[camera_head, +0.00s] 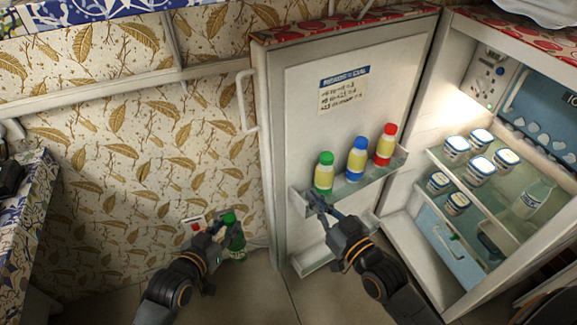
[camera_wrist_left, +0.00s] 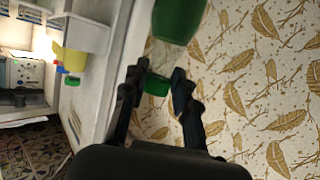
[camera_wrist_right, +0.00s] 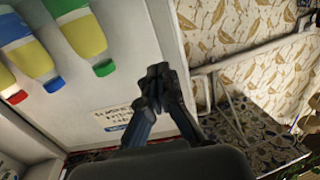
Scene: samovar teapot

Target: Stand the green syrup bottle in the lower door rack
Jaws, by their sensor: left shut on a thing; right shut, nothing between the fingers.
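The green syrup bottle (camera_head: 237,246), with a green cap, hangs roughly upright in my left gripper (camera_head: 222,228), left of the open fridge door. In the left wrist view its dark green body (camera_wrist_left: 178,18) and green cap (camera_wrist_left: 157,86) show, with the left fingers on either side near the cap. The lower door rack (camera_head: 312,264) is right of the bottle, low on the door, and its visible part looks empty. My right gripper (camera_head: 316,203) is shut and empty, in front of the left end of the upper rack; its closed fingers also show in the right wrist view (camera_wrist_right: 158,75).
The fridge interior (camera_head: 490,190) at right holds several white jars. A patterned wall stands behind the left arm.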

